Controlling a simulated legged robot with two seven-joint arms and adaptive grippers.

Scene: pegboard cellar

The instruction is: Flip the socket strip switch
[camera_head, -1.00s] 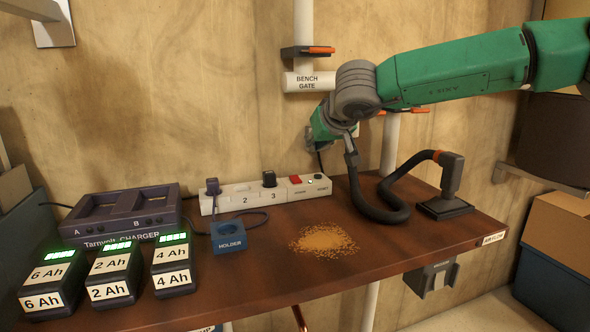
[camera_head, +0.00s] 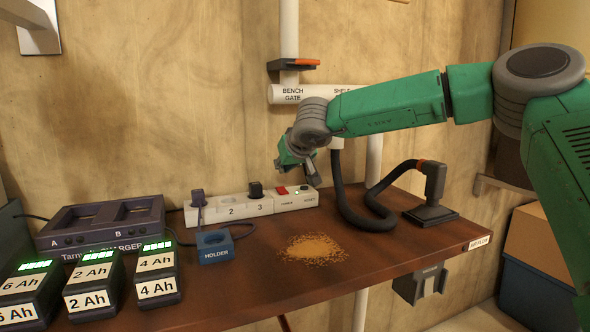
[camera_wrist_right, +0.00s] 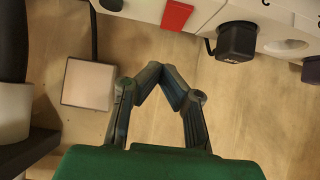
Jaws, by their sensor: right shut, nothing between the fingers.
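The white socket strip (camera_head: 230,212) lies along the back of the bench against the wall. Its red switch (camera_head: 281,190) is near the right end, beside a small green light and a RESET label; the switch also shows at the top of the right wrist view (camera_wrist_right: 177,14). My right gripper (camera_head: 313,172) is above the strip's right end, just right of the switch. Its fingers are shut and empty; in the wrist view (camera_wrist_right: 160,70) the tips come together below the switch, apart from it. I cannot tell the switch's tilt. My left gripper is not in view.
Plugs (camera_head: 256,190) stand in the strip. A blue holder (camera_head: 215,247), a charger (camera_head: 100,222) and several batteries (camera_head: 157,272) are at left. Sawdust (camera_head: 315,249) lies mid-bench. A black hose (camera_head: 350,210) and its stand (camera_head: 431,213) are right of the strip.

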